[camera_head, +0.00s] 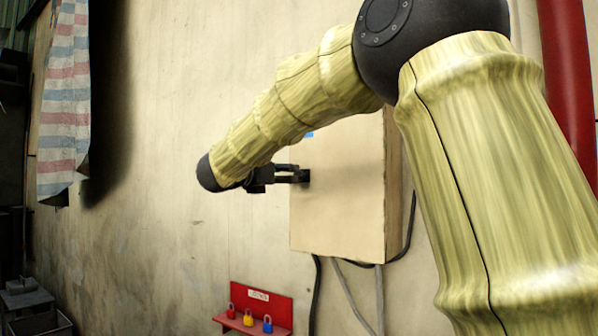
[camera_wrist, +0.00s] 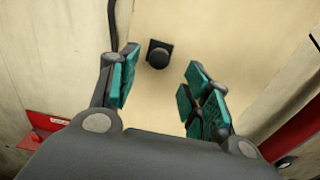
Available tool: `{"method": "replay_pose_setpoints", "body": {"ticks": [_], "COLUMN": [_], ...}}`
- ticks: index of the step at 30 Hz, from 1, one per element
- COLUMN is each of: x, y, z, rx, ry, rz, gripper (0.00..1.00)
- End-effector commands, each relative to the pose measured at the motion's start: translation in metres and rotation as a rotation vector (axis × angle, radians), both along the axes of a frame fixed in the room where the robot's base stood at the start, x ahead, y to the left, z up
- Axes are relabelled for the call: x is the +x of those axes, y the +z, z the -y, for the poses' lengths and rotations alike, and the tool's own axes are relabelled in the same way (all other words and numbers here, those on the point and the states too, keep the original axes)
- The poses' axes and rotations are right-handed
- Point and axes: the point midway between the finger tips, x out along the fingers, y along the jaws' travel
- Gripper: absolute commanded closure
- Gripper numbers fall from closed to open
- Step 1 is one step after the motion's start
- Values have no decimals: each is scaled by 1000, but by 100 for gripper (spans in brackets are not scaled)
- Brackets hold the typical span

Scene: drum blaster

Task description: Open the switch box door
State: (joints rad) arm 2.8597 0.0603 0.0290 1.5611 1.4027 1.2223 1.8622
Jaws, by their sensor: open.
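The switch box (camera_head: 340,205) is a cream box on the wall, and its door (camera_wrist: 230,30) faces my gripper in the wrist view. The door looks closed. A dark knob (camera_wrist: 158,54) stands out from the door, ahead of the gap between my fingers. My gripper (camera_wrist: 160,90) is open and empty, with a teal pad on each side of the knob's line. In the head view my gripper (camera_head: 300,176) is at the left part of the door, close to it; there I cannot tell finger from knob. My arm hides the box's upper part.
A red rack (camera_head: 262,300) with several small padlocks is on the wall below left of the box. A red pipe (camera_head: 567,80) runs at the right. Cables (camera_head: 316,300) hang under the box. A striped cloth (camera_head: 64,110) hangs at far left.

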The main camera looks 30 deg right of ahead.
Motion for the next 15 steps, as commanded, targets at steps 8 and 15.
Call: {"method": "replay_pose_setpoints", "body": {"ticks": [8, 15], "x": [16, 26], "y": [4, 3], "z": [37, 63], "rx": [-2, -2], "ry": [-1, -1], "rz": [-4, -4], "gripper": [52, 52]}}
